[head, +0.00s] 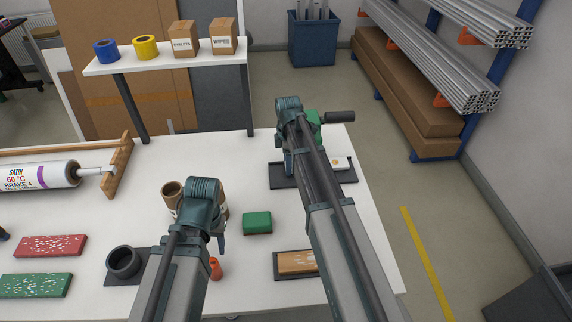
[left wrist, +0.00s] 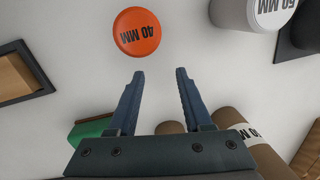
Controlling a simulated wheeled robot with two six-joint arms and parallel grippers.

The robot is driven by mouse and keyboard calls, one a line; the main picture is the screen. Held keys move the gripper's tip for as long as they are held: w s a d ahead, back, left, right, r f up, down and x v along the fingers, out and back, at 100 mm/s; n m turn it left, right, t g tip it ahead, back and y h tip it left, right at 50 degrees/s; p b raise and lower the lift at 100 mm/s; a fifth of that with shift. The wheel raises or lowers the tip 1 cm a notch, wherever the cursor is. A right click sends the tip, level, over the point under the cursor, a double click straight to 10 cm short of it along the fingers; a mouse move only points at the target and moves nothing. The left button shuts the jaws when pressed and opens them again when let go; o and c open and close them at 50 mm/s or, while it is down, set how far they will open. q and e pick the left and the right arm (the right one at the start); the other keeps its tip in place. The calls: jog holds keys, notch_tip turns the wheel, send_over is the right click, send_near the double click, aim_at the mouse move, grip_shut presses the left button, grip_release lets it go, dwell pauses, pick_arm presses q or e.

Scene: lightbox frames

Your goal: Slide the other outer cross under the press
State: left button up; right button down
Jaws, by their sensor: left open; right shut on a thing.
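No cross can be told apart in these views. A green body with a dark grey cylindrical bar (head: 340,117), perhaps the press, stands at the table's far right, partly behind my right arm. My right gripper (head: 288,163) points down beside it, over a dark base plate (head: 284,182). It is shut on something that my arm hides. My left gripper (left wrist: 160,72) is open and empty, pointing down above the table. In the left wrist view an orange cap marked 40 MM (left wrist: 137,32) lies just beyond its fingertips. The orange piece also shows in the head view (head: 215,268).
Near my left gripper are brown tubes (head: 172,190), a green block (head: 257,222), a dark ring holder (head: 123,262) and a wooden block (head: 297,262) in a dark tray. A grey 50 MM cylinder (left wrist: 240,10) stands close. A raised shelf (head: 180,58) spans the back.

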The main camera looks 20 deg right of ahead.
jog(key=shift+w+d, duration=0.1)
jog(key=shift+d, duration=0.05)
jog(key=shift+c, duration=0.3)
grip_release()
jog(key=shift+d, duration=0.1)
pick_arm(q)
jog(key=shift+w+d+r+p, duration=0.1)
jog(key=shift+w+r+p, duration=0.1)
jog(key=shift+r+p, duration=0.35)
pick_arm(e)
jog(key=shift+w+r, duration=0.15)
jog(key=shift+r, duration=0.25)
pick_arm(q)
notch_tip(320, 180, up, 13)
jog(key=p, duration=1.3)
pick_arm(e)
notch_tip(320, 180, up, 13)
jog(key=shift+s, duration=0.2)
pick_arm(q)
jog(key=shift+s+f, duration=0.1)
